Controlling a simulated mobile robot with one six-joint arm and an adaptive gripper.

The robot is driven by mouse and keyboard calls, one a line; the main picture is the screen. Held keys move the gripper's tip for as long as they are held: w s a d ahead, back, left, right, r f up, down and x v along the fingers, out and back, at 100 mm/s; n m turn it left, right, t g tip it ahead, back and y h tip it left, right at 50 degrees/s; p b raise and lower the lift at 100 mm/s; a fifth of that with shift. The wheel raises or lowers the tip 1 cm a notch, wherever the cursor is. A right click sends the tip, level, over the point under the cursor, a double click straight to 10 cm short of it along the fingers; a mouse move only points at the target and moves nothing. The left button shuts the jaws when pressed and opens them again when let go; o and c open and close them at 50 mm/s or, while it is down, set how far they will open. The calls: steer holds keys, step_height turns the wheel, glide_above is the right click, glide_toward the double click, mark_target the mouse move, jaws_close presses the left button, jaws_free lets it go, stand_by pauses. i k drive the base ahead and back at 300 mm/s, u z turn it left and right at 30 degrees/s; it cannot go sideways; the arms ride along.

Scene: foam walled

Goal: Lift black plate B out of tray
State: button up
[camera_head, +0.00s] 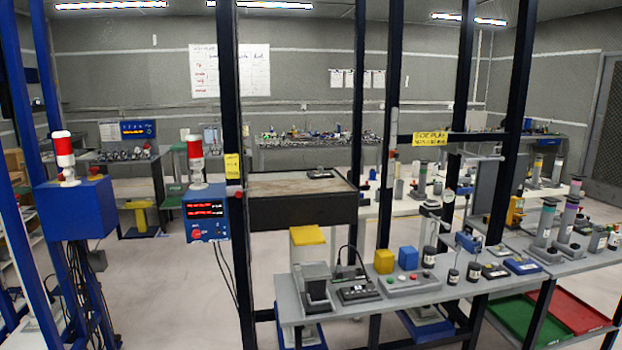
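No plate marked B can be made out in this view. A small dark flat object (320,171) lies at the back edge of a black box-like tray (300,211) with a brownish top; I cannot tell whether it is the plate. A green tray (512,318) and a red tray (574,313) lie side by side on a low shelf at the lower right. They look empty where visible, and the bench above hides part of them. My gripper does not show in this view.
A grey bench (400,303) in front holds a yellow block (384,261), a blue block (408,258) and several small devices. Dark upright posts (238,130) cross the view. A blue box with a red lamp (75,207) stands left. Floor is bare at centre left.

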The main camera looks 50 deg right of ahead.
mark_target(320, 174)
steer(key=u, duration=0.1)
steer(key=k, duration=1.35)
steer(key=z, duration=2.05)
steer(key=i, duration=0.85)
steer(key=u, duration=0.15)
